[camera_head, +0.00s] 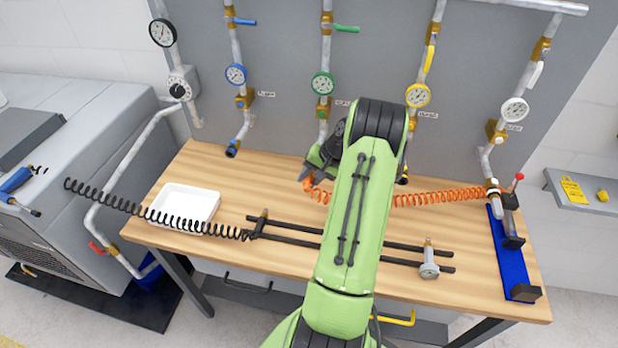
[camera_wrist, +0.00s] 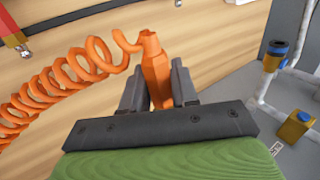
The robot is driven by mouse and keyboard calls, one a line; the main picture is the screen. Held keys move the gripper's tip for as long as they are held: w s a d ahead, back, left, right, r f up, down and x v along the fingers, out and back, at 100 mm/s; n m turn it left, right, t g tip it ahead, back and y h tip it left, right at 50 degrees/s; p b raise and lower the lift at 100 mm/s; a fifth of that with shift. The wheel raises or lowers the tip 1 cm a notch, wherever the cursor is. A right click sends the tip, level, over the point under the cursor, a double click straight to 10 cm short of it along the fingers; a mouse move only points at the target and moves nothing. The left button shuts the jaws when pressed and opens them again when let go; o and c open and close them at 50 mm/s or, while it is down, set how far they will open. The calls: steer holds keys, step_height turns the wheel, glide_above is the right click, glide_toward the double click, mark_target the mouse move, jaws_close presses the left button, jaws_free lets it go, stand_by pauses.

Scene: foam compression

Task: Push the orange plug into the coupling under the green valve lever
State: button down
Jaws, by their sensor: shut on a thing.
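The green valve lever (camera_head: 346,28) sits on the middle pipe of the grey panel, above a green-rimmed gauge (camera_head: 322,83). Brass fittings (camera_head: 323,110) show below that gauge; the coupling's lower end is hidden behind my arm. My gripper (camera_wrist: 157,82) is shut on the orange plug (camera_wrist: 154,68), which stands out between the two dark fingers with its orange coiled hose (camera_wrist: 60,88) trailing left in the wrist view. In the head view my gripper (camera_head: 311,178) is partly covered by my arm, over the table's back part.
The orange hose (camera_head: 440,198) runs right along the table's back. Blue (camera_head: 232,150) and other couplings hang from neighbouring pipes. A white tray (camera_head: 185,195), a black coiled hose (camera_head: 100,200), dark rails (camera_head: 290,240) and a blue strip (camera_head: 510,258) lie around the wooden table.

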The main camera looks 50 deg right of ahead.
steer(key=shift+d, duration=0.1)
steer(key=c, duration=0.8)
jaws_free()
steer(key=shift+w, duration=0.1)
steer(key=p+v, duration=0.1)
steer(key=v, duration=1.5)
steer(key=shift+f, duration=0.1)
